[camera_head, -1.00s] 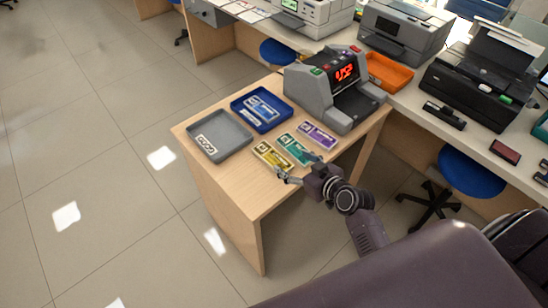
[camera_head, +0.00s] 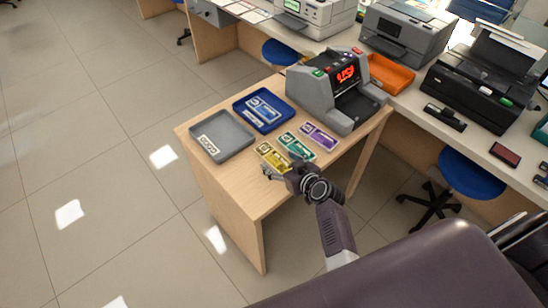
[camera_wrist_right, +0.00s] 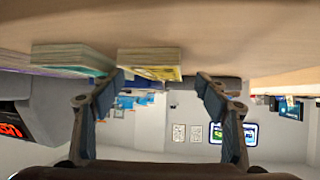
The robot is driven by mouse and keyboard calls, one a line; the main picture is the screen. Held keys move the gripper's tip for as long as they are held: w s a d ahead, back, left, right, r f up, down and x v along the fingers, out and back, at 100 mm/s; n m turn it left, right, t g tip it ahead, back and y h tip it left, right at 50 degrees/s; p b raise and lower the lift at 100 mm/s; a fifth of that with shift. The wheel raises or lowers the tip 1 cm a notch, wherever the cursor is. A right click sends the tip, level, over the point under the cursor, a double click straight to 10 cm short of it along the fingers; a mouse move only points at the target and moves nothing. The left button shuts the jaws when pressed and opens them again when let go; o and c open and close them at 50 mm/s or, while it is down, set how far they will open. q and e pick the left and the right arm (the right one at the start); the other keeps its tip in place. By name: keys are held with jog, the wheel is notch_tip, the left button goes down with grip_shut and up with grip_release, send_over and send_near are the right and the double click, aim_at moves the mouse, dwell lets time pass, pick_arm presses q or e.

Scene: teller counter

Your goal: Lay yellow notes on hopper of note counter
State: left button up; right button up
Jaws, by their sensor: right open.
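The yellow notes (camera_head: 268,152) lie flat on the small wooden table, left of the green notes (camera_head: 296,145). My right gripper (camera_head: 283,168) is open and low at the near side of the yellow notes. In the right wrist view the yellow notes (camera_wrist_right: 150,63) show ahead between the spread fingers (camera_wrist_right: 158,95), with the green notes (camera_wrist_right: 72,58) to their left. I cannot tell whether a finger touches the notes. The grey note counter (camera_head: 338,92) stands at the table's back right with a lit red display. My left gripper is out of view.
Purple notes (camera_head: 320,136) lie right of the green ones. The table's front part (camera_head: 250,195) is bare. An orange tray (camera_head: 389,76) is on the counter behind.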

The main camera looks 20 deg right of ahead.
aim_at(278, 162)
jog(key=shift+x, duration=0.8)
jog(key=c, duration=1.5)
jog(key=shift+o, duration=0.2)
jog(key=shift+r, duration=0.1)
notch_tip(278, 162, up, 20)
jog(key=s+a+r+n+g+y, duration=0.2)
jog(key=s+r+n+y, duration=0.2)
jog(key=s, duration=0.5)
jog(key=s+a+r+n+g+y, duration=0.2)
jog(key=s+r+n+g+y, duration=0.1)
jog(key=s, duration=0.7)
jog(key=shift+s+r+n+y+p, duration=0.25)
jog(key=shift+r+n+y, duration=0.25)
jog(key=shift+r+n, duration=0.9)
